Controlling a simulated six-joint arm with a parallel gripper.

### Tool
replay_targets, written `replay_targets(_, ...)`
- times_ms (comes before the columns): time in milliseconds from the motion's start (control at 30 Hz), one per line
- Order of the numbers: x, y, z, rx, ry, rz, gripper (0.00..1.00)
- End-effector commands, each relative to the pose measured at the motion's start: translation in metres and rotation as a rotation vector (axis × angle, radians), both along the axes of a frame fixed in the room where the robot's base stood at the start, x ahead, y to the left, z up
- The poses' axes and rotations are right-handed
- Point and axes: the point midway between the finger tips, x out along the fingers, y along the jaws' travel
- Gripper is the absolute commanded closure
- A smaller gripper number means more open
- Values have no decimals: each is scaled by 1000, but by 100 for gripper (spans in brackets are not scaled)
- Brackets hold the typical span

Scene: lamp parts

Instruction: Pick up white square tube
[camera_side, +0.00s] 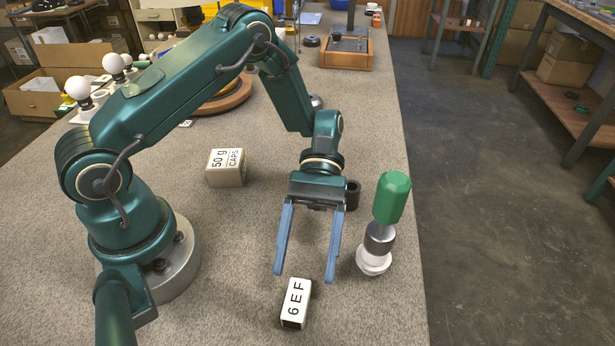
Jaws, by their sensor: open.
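The white square tube (295,304) lies on the grey speckled table near its front. It is marked "6EF" and has a dark open end toward the camera. My gripper (304,278) is open with two long blue fingers pointing down toward the front of the table. The fingertips appear just above and behind the tube in the picture, one to each side of it. Nothing is between the fingers. Whether the tips are at the tube's height cannot be told.
A green-topped part on a white base (374,262) stands close right of the gripper. A dark cylinder (352,195) is behind the right finger. A "50 g CAPS" box (225,167) sits left. The table's right edge is near. The table (225,315) is clear left of the tube.

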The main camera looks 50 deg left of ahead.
Motion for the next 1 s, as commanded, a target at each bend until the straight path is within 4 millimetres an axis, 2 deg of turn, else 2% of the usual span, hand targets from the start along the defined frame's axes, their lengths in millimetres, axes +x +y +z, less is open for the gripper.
replay_targets(167,-9,-4,-7,-3,30,0,28)
replay_targets(500,-35,-28,-21,-3,27,1,28)
replay_targets(833,-39,-32,-24,-1,25,3,28)
replay_targets(867,-39,-32,-24,-1,25,3,31)
replay_targets(1000,-39,-32,-24,-2,24,3,85)
